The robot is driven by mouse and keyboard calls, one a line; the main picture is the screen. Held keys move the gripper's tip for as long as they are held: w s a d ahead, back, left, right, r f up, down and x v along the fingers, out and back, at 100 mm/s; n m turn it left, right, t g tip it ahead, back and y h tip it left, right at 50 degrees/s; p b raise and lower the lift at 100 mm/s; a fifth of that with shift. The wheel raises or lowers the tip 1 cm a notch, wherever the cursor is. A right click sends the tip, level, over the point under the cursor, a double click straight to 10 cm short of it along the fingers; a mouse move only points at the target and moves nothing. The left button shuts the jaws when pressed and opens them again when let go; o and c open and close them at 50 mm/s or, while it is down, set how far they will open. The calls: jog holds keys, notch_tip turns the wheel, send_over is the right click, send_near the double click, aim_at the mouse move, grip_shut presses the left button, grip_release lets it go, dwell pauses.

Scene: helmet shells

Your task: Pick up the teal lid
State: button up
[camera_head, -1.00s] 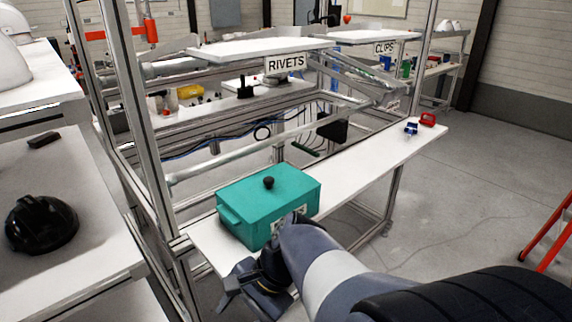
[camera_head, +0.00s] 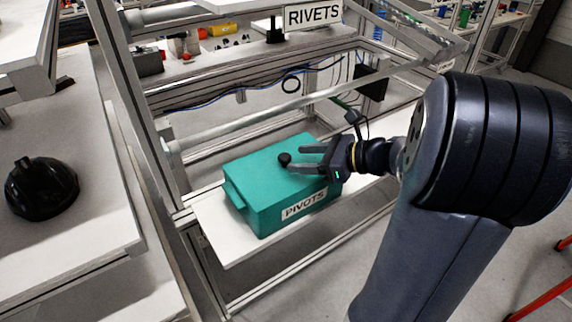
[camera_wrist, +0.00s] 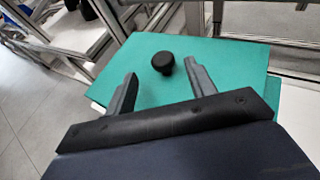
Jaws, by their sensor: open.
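The teal lid (camera_head: 262,172) lies on top of a teal box (camera_head: 275,210) marked PIVOTS, which stands on a white shelf. A round black knob (camera_head: 285,158) rises from the lid. My gripper (camera_head: 296,160) is open above the lid, with its fingers pointing left at the knob. In the wrist view the lid (camera_wrist: 140,60) fills the middle, and the knob (camera_wrist: 162,63) sits just beyond and between the open fingertips of my gripper (camera_wrist: 162,80). I cannot tell whether a finger touches the knob.
The white shelf (camera_head: 222,232) has a bare strip in front of the box. A metal rail (camera_head: 260,115) runs behind the box, below a RIVETS sign (camera_head: 313,15). A black helmet shell (camera_head: 42,188) rests on a white surface at the left. Frame posts stand between.

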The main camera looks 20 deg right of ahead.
aim_at(290, 157)
jog(key=shift+p+x, duration=0.5)
jog(key=shift+x, duration=2.25)
jog(key=shift+w+d, duration=0.15)
jog(key=c, duration=1.1)
